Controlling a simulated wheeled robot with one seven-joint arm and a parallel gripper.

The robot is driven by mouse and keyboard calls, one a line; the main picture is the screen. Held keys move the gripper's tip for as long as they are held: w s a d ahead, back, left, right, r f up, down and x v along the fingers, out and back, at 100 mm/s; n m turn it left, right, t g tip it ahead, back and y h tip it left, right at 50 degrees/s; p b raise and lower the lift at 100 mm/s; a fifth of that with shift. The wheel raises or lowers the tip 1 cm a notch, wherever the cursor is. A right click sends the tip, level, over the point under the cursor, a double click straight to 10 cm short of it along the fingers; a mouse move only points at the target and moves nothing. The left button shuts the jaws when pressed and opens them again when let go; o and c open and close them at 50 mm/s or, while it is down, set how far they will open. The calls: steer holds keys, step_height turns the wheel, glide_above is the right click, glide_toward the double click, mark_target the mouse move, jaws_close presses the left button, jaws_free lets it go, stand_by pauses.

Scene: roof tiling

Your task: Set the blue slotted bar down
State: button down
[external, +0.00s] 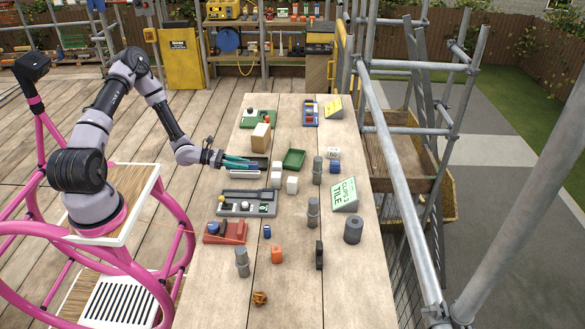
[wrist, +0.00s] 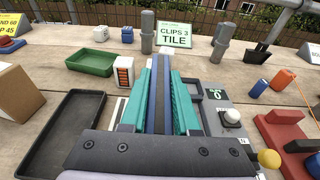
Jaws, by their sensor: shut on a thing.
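My gripper (external: 246,163) reaches from the left over the long wooden table. In the wrist view its teal fingers (wrist: 158,100) are shut on the blue slotted bar (wrist: 157,92), a narrow dark-blue strip pointing away from me. The fingers hide most of its sides, and its slots cannot be made out. The bar seems held above the table, between a black tray (wrist: 62,135) on the left and a grey board with a white knob (wrist: 231,117) on the right. In the external view the board (external: 233,210) lies nearer the camera than my gripper.
A green tray (external: 294,159), white cubes (external: 292,185) and a cardboard-coloured block (external: 260,137) stand close by. Grey cylinders (external: 313,212), a "CLIPS 3 TILE" sign (external: 345,195) and a red stand (external: 225,233) are further off.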

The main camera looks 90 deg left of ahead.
steer(key=w+d+r+m+g+h, duration=0.25)
steer(key=w+d+h, duration=0.2)
steer(key=d, duration=0.75)
steer(key=w+d+r+m+g+h, duration=0.2)
steer(key=w+d+m+h, duration=0.25)
steer(key=d, duration=0.85)
steer(key=w+d+r+m+g+h, duration=0.25)
steer(key=w+d, duration=0.25)
steer(key=d, duration=0.7)
step_height(320, 180, up, 18)
steer(key=m+h, duration=0.1)
steer(key=s+d+f+m+g+y, duration=0.35)
steer(key=s+f+m+g, duration=0.3)
steer(key=m+g, duration=0.4)
steer(key=s+d+f+m+g+y, duration=0.2)
steer(key=s+d+f+m+g, duration=0.3)
steer(key=f+m+g, duration=0.55)
steer(key=w+a+m+t+y, duration=0.1)
steer(key=w+a+m+y, duration=0.25)
steer(key=m+y, duration=0.5)
steer(key=w+a+m+t+y, duration=0.15)
steer(key=a+m+y, duration=0.35)
steer(key=y, duration=0.6)
step_height(320, 180, up, 17)
steer(key=m+t+h, duration=0.1)
steer(key=m+t, duration=1.7)
steer(key=t, duration=0.3)
glide_above(320, 302)
step_height(320, 302, down, 34)
steer(key=shift+f, duration=0.15)
